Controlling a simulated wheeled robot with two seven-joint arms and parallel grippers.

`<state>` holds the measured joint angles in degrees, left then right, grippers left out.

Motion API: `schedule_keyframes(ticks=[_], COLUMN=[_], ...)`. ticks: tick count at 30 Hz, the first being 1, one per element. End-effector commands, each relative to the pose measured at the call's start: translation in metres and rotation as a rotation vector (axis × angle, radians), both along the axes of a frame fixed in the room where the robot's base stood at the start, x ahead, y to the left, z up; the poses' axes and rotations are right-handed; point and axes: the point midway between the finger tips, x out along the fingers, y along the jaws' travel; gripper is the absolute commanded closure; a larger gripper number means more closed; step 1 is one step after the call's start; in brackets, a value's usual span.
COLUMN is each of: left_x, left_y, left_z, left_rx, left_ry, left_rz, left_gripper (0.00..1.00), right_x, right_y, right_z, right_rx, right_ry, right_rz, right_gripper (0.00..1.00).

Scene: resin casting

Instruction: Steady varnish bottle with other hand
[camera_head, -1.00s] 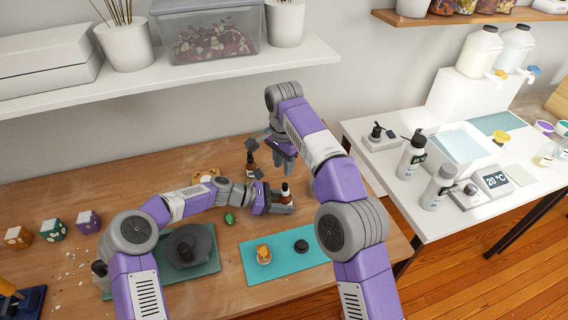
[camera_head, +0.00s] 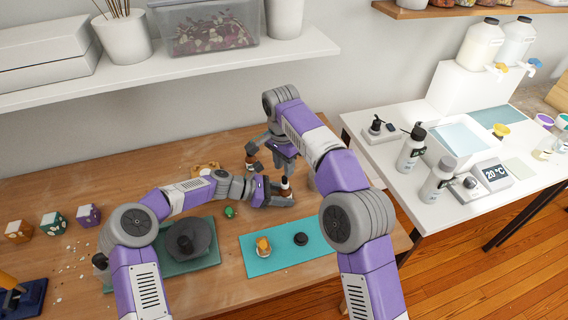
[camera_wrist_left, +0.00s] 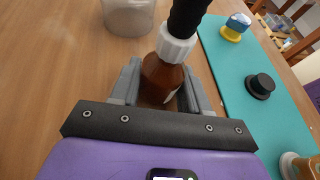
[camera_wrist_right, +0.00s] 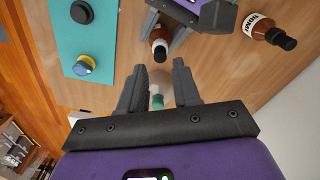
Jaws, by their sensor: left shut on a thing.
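A brown bottle with a white collar and black top (camera_wrist_left: 165,75) stands upright in my left gripper (camera_wrist_left: 155,88), which is shut around its body. In the head view my left gripper (camera_head: 280,199) and this bottle (camera_head: 286,187) are over the wooden bench. Its label cannot be read. My right gripper (camera_wrist_right: 160,68) is open and empty; in the head view (camera_head: 286,172) it hangs behind and above the left one. A second brown bottle with a black cap (camera_wrist_right: 262,28) stands apart, and also shows in the head view (camera_head: 251,163).
A clear cup (camera_wrist_left: 128,16) stands near the held bottle. A teal mat (camera_head: 285,265) in front carries a yellow-topped piece (camera_head: 263,247) and a black disc (camera_head: 301,239). A white table (camera_head: 430,215) stands at right.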

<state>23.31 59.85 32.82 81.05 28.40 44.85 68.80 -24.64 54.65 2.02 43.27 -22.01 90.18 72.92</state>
Motion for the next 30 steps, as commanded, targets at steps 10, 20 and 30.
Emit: schedule_keyframes(ticks=[10,20,30], left_x=[0.0,0.0,0.0], left_y=[0.0,0.0,0.0], left_z=[0.0,0.0,0.0], left_rx=[0.0,0.0,0.0], left_ry=[0.0,0.0,0.0], left_rz=[0.0,0.0,0.0], left_gripper=[0.91,0.91,0.91], right_x=[0.0,0.001,0.002], right_y=[-0.001,-0.001,-0.002], right_z=[-0.01,-0.043,-0.05], right_rx=[-0.001,-0.001,0.0], right_ry=[0.003,0.001,0.0], right_rz=[0.001,0.0,-0.001], right_gripper=[0.68,0.68,0.68])
